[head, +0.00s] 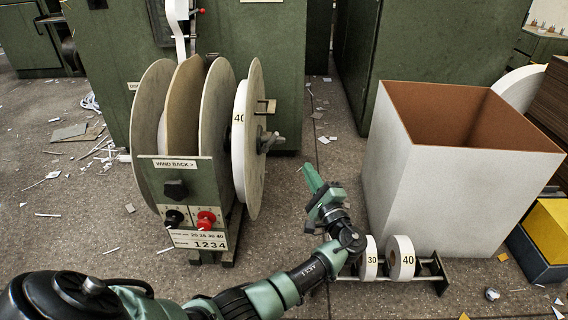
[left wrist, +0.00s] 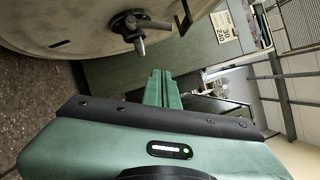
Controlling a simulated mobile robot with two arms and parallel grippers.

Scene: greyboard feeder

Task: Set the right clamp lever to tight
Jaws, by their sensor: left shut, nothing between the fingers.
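The right clamp lever (head: 270,142) is a grey metal handle on the hub of the reel stand's right-hand disc (head: 254,150). In the left wrist view the lever (left wrist: 150,24) shows on its dark round hub at the top, with one bar pointing right and a short stub pointing down. My left gripper (head: 309,176) is shut and empty, to the right of and below the lever in the head view, apart from it. Its closed green fingers (left wrist: 162,78) stand below the lever in the left wrist view. My right gripper is not in view.
The reel stand's front panel (head: 184,190) carries a black knob and a red knob. A large white bin (head: 400,180) stands at right. Green cabinets (head: 240,50) stand behind. Paper scraps litter the floor.

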